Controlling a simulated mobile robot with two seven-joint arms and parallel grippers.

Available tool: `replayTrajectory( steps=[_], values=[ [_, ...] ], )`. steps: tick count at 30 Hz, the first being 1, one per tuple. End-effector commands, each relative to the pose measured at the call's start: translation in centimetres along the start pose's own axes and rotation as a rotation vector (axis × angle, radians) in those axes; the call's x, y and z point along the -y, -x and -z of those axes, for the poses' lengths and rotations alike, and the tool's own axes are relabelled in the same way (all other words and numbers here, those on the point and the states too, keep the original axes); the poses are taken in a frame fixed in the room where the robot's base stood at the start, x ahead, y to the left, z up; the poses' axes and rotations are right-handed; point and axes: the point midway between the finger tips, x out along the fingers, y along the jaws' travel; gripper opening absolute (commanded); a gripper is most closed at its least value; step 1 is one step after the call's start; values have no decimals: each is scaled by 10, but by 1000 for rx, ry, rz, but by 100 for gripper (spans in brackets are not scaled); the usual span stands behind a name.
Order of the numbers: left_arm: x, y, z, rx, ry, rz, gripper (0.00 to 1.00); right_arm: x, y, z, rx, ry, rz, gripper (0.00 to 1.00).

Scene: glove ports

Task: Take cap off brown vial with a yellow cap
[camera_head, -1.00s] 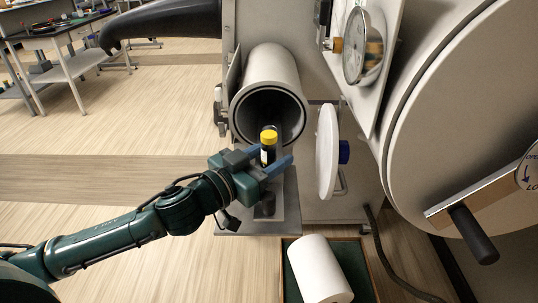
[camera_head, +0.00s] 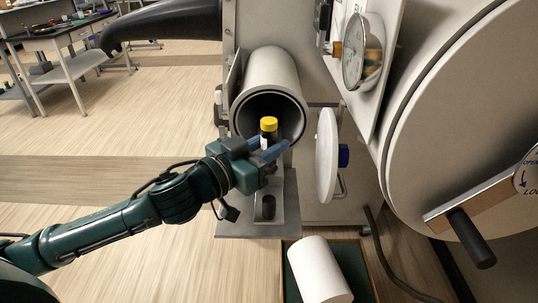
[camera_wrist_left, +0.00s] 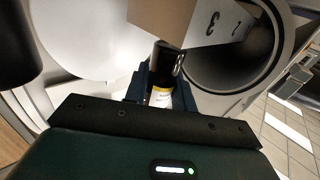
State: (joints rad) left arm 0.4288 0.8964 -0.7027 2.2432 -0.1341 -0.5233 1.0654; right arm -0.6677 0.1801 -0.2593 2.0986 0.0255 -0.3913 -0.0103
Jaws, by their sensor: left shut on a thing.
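The brown vial (camera_head: 268,138) looks almost black and has a yellow cap (camera_head: 269,123) on top. It stands upright between the blue fingers of my left gripper (camera_head: 267,149), which is shut on its body below the cap. The vial is in front of the open mouth of the grey tube. In the left wrist view, a pale label with a yellow band (camera_wrist_left: 160,97) shows between the fingers (camera_wrist_left: 161,92). The lower part of the vial is hidden by the gripper in the head view. My right gripper is not in view.
The open tube (camera_head: 268,75) is behind the vial. A round white door (camera_head: 327,155) stands open at its right. A white roll (camera_head: 320,270) lies in a green-lined tray below.

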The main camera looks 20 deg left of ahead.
Motion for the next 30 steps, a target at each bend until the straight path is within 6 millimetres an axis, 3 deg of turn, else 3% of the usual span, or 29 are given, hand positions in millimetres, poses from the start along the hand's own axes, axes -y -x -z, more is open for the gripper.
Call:
replayTrajectory(
  steps=[3, 9, 20, 21, 30],
  values=[
    [0, 0, 30, -6, -4, 0, 4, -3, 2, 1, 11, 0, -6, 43],
    [0, 0, 58, -3, -2, -1, 4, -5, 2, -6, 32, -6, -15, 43],
    [0, 0, 64, 0, -1, 0, 4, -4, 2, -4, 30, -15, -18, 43],
    [0, 0, 64, 0, -1, 0, 23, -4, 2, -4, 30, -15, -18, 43],
    [0, 0, 64, 1, -1, -1, 0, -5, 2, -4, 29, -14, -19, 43]
  ],
)
